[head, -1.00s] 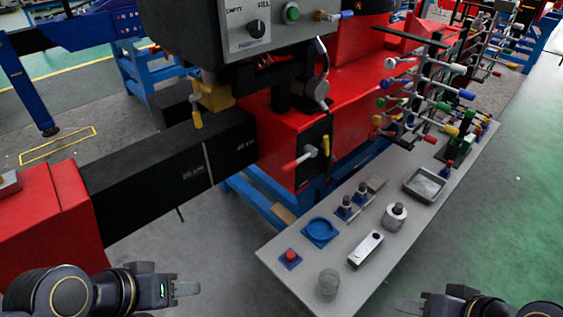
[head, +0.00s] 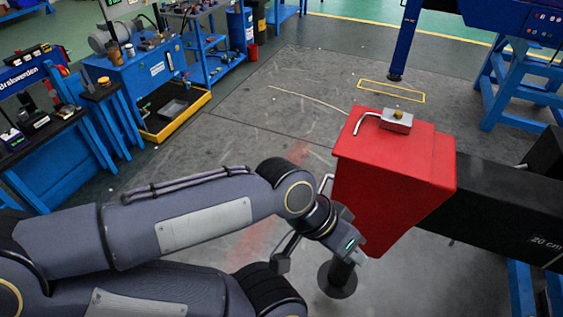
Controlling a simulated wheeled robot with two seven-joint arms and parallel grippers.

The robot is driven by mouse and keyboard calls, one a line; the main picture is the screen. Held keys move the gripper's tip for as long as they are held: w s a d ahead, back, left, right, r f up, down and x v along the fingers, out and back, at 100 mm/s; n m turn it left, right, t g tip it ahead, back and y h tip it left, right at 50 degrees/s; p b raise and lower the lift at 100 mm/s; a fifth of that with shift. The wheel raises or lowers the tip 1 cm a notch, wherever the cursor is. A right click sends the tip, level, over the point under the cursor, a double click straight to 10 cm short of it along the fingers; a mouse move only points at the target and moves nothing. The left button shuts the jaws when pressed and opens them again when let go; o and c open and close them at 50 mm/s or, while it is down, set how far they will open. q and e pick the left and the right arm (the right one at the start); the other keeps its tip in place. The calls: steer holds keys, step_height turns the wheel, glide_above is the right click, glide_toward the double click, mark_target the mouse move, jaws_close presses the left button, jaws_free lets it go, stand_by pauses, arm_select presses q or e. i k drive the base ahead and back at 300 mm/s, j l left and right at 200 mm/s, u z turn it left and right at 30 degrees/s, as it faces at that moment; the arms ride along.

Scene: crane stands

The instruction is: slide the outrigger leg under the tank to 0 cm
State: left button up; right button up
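The outrigger leg is a black beam (head: 480,212) that comes in from the right and ends in a red box (head: 395,180). A white "20 cm" mark shows on the beam near the right edge. A grey bent handle (head: 326,181) shows at the box's left side, partly hidden by my arm. My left gripper (head: 357,250) is at the lower left of the red box, very close to it. Its fingers are mostly hidden or too small to tell open from shut, and I cannot tell whether it touches. My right gripper and the tank are out of view.
A grey block with a bent rod (head: 393,121) lies on the red box. A dark round foot (head: 338,278) stands below my gripper. Blue workbenches (head: 140,75) stand at upper left, a blue trestle (head: 520,75) at upper right. The grey floor left of the box is open.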

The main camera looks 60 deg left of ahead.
mark_target(396, 174)
steer(key=j+u, duration=0.3)
steer(key=j, duration=0.45)
steer(key=i+j+u, duration=0.1)
steer(key=j+u, duration=0.25)
steer(key=j, duration=0.35)
